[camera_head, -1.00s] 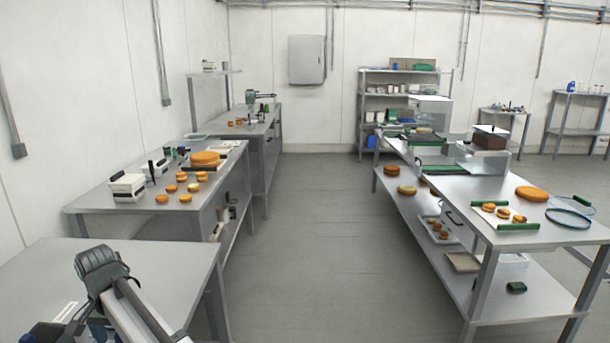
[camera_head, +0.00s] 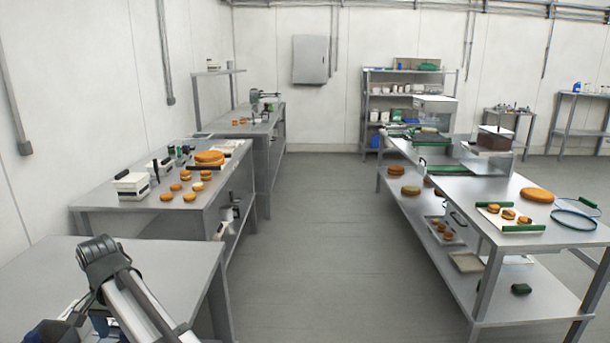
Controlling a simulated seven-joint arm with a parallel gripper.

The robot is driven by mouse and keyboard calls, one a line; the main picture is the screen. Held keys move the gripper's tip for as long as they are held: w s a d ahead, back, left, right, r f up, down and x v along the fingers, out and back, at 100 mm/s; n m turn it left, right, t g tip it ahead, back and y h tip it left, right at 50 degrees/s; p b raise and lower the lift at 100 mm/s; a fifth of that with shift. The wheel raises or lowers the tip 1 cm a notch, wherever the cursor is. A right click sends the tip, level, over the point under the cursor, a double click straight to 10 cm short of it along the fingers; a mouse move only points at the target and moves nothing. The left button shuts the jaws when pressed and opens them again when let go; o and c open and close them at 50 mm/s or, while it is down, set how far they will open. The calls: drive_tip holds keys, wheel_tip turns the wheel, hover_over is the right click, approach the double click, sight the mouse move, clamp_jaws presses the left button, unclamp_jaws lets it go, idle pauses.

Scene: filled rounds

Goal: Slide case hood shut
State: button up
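A clear-walled case (camera_head: 434,112) with a pale top stands toward the far end of the long right-hand table. A second clear case (camera_head: 486,159) stands nearer on the same table, with a brown block and a white lid-like piece at its top. Which one the task means, and how far its hood is open, I cannot tell at this distance. My arm shows at the lower left, well away from both cases. Its gripper fingers are not visible.
The right table (camera_head: 465,192) also holds rounds, a tray with green handles and blue-rimmed hoops. The left table (camera_head: 130,220) carries white boxes and several orange rounds. A bare metal table (camera_head: 45,265) is close at lower left. The floor aisle (camera_head: 320,230) between is clear.

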drive_tip(key=shift+w+r, duration=0.1)
drive_tip(key=shift+r, duration=2.2)
